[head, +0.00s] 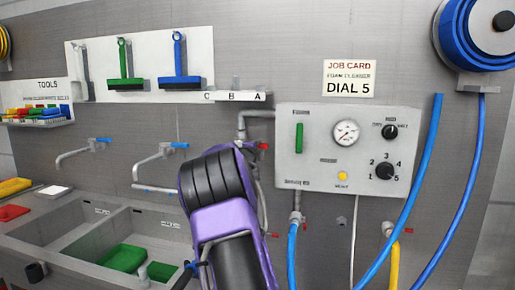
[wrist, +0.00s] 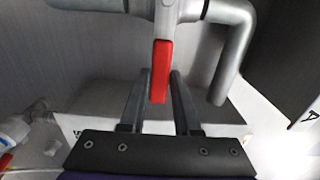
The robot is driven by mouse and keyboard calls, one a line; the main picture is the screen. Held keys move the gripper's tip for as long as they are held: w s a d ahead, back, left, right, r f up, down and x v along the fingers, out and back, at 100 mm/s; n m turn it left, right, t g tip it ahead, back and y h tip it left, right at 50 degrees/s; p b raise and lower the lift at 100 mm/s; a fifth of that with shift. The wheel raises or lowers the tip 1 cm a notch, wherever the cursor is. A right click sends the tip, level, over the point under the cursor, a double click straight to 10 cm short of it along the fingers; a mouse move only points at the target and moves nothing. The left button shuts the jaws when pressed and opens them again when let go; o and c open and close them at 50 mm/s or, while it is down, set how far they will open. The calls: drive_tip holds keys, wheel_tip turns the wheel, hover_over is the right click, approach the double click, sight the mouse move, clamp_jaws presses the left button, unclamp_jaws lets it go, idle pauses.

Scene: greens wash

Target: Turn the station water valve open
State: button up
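The water valve has a red lever (wrist: 161,58), which hangs down from a grey pipe (wrist: 215,12) in the wrist view. My gripper (wrist: 159,80) has one dark finger on each side of the lever's lower part. A narrow gap shows on both sides, so it looks open around the lever and not closed on it. In the head view a small red handle (head: 264,146) shows on the pipe just right of my purple arm. My arm hides the gripper and most of that pipe there.
The control panel (head: 332,178) with gauge and dials is right of my arm. Another red handle (head: 303,226) sits below it, above a blue hose (head: 292,255). A tool shelf (head: 150,100) hangs above the sinks (head: 70,258) at left. Blue hoses and a yellow hose (head: 394,265) hang at right.

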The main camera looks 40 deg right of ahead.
clamp_jaws()
idle(1.1)
